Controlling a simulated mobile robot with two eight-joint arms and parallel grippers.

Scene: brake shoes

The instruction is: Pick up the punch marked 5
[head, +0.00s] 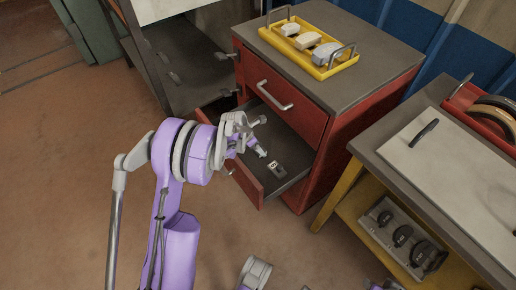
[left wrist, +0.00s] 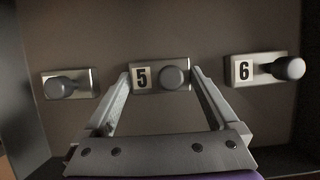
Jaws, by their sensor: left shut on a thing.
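The punch marked 5 (left wrist: 174,77) is a dark round-headed knob on a metal plate with a white "5" label, in the middle of the left wrist view. My left gripper (left wrist: 162,74) has a finger on each side of this plate and is shut on it. The punch marked 6 (left wrist: 289,68) is to its right, and a third punch (left wrist: 61,87) with no readable label is to its left. In the head view my left gripper (head: 260,152) reaches down into the open drawer (head: 297,154). One labelled block (head: 279,169) shows there, its number unreadable.
The red cabinet (head: 345,140) carries a yellow tray (head: 322,69) with several pale pieces on its top. At right is a workbench (head: 405,150) with a dark handle-like item (head: 424,132) on top and a tray of black knobs (head: 375,226) below. The floor at left is clear.

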